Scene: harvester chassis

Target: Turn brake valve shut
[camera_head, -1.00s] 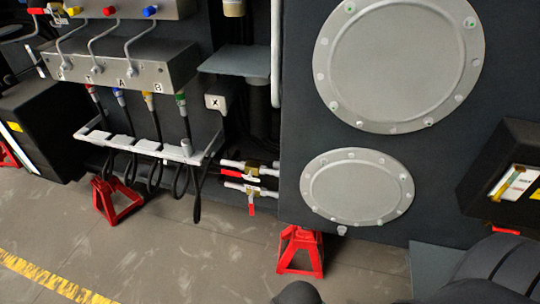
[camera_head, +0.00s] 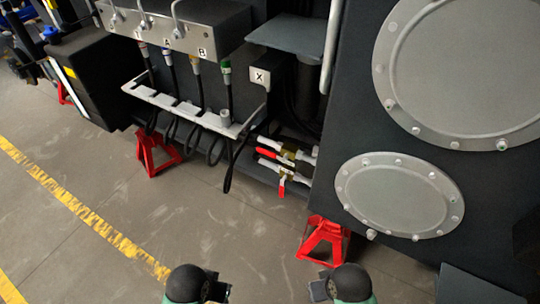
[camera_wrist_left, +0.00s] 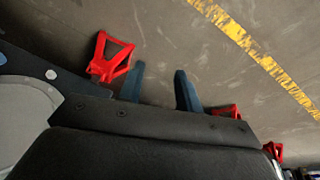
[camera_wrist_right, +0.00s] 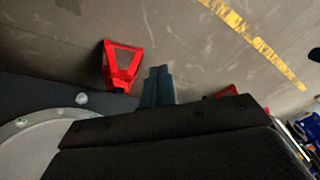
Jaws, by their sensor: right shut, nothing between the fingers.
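Two brass valves with red handles sit on pipes low on the chassis. The upper valve (camera_head: 289,147) has its red handle (camera_head: 266,153) lying along the pipe to the left. The lower valve (camera_head: 286,168) has its red handle (camera_head: 282,187) pointing down, across its pipe. I cannot read which is the brake valve. My left gripper (camera_wrist_left: 159,70) is open and empty, fingers apart over the floor. My right gripper (camera_wrist_right: 159,70) is shut and empty, fingertips together. Both arms show at the bottom of the head view, well short of the valves. Neither wrist view shows the valves.
Red jack stands (camera_head: 324,240) and (camera_head: 156,153) stand on the floor either side of the valves. A rail (camera_head: 190,110) with hanging hoses is up and left. A round cover plate (camera_head: 400,195) is right. The floor in front is clear, with a yellow line (camera_head: 75,210).

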